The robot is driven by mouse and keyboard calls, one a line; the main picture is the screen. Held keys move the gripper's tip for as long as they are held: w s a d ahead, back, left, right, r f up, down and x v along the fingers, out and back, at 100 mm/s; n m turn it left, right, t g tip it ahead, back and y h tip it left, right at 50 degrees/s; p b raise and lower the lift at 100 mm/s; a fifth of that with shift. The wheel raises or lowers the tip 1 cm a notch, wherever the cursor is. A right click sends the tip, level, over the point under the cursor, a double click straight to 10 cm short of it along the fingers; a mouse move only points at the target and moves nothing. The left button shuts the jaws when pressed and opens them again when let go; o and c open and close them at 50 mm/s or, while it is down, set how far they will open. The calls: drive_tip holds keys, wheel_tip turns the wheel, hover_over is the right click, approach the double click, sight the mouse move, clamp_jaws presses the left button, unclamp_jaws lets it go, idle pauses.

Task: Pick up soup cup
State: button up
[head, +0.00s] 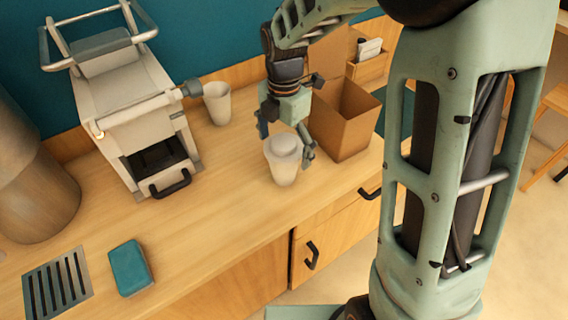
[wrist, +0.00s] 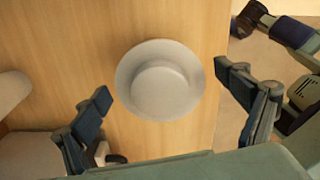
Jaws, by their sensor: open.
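My gripper (head: 287,140) is right above and around the cup in the head view. In the wrist view my gripper (wrist: 166,96) is open, with one finger on each side of the cup and a visible gap to both. The lower part of the cup is hidden from the wrist camera.
An open brown box (head: 344,122) stands just right of the cup. A white cup (head: 217,103) and a machine with a dark opening (head: 130,115) stand behind to the left. A teal block (head: 130,268) lies front left. The counter (head: 215,195) between is clear.

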drive_tip(key=shift+c, duration=0.6)
drive_tip(key=c, duration=0.9)
drive_tip(key=shift+r, duration=0.1)
